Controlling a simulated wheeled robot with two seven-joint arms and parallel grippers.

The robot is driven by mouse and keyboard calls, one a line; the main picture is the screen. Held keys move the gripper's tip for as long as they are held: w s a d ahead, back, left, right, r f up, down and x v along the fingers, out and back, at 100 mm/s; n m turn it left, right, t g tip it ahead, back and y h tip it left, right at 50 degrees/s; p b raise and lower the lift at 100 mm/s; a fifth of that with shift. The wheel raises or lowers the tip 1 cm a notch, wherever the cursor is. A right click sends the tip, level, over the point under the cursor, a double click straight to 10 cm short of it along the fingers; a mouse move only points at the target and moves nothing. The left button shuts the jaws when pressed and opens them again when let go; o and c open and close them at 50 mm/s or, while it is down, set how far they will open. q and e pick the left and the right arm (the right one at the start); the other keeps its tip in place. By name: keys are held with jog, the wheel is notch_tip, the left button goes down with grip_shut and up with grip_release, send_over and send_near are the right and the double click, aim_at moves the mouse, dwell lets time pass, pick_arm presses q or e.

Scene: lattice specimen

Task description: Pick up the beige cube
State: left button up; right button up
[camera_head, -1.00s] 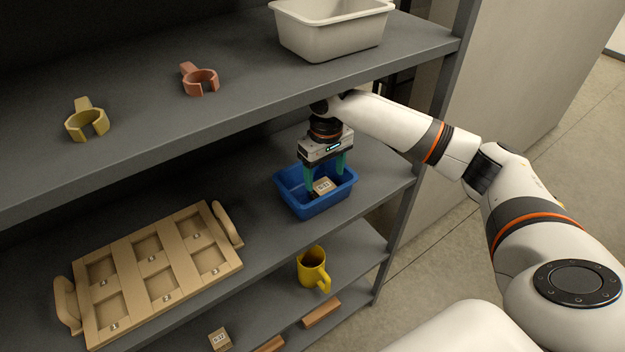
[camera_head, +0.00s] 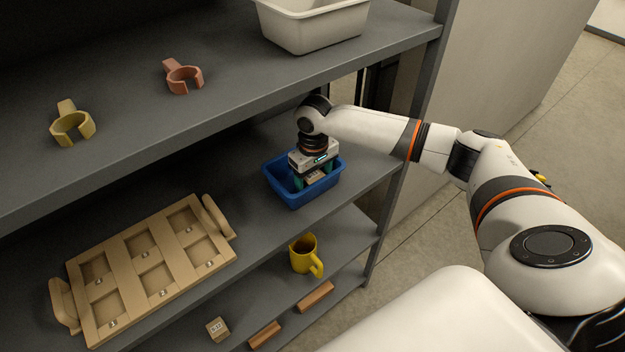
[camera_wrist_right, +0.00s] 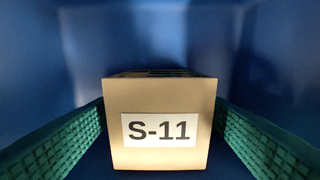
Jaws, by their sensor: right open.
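A beige cube (camera_head: 315,175) stands inside the blue bin (camera_head: 334,184), partly hidden by my right gripper. In the right wrist view the cube (camera_wrist_right: 160,130) shows a white label reading "S-11". My right gripper (camera_head: 313,183) points down into the bin and is open. In the right wrist view its green ridged fingers are on the left and right of the cube, with a gap seeming to remain on each side. A second beige cube (camera_head: 218,329) with a label sits on the lower shelf. My left gripper is not in view.
A wooden tray (camera_head: 128,262) with several numbered pockets lies left of the bin. A yellow mug (camera_head: 303,256) and wooden blocks (camera_head: 316,296) are on the lower shelf. The upper shelf above holds a white bin (camera_head: 310,38) and two clips (camera_head: 72,125) (camera_head: 184,77).

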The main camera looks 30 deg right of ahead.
jog(key=shift+c, duration=0.5)
jog(key=c, duration=0.9)
jog(key=shift+c, duration=0.3)
jog(key=shift+r, duration=0.15)
